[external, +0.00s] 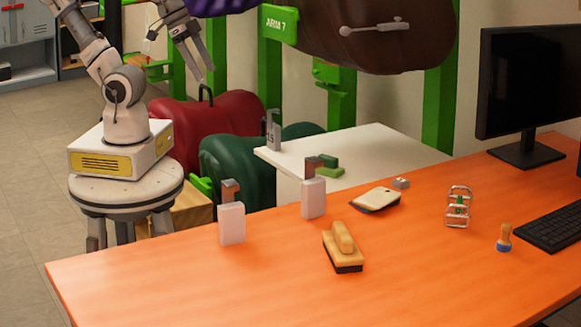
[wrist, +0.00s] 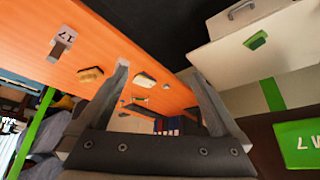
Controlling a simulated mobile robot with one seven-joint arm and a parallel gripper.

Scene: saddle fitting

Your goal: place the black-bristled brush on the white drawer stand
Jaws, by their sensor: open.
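The black-bristled brush (external: 343,247) has a pale wooden back and handle with dark bristles below. It rests bristles down on the orange desk, near its middle. It also shows small in the wrist view (wrist: 90,75), left of my fingers. The white drawer stand (external: 385,150) is behind the desk; in the wrist view it is at upper right (wrist: 227,50). My gripper (external: 206,74) is raised at upper left in the external view, far from the brush and the stand. Its fingers are apart (wrist: 160,72) with nothing between them.
A green item (external: 328,166) and a metal tag holder (external: 272,130) are on the stand. A pale pad (external: 376,199), wire rack (external: 458,207), stamp (external: 504,237) and monitor (external: 525,85) are also there. The desk's front left is clear.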

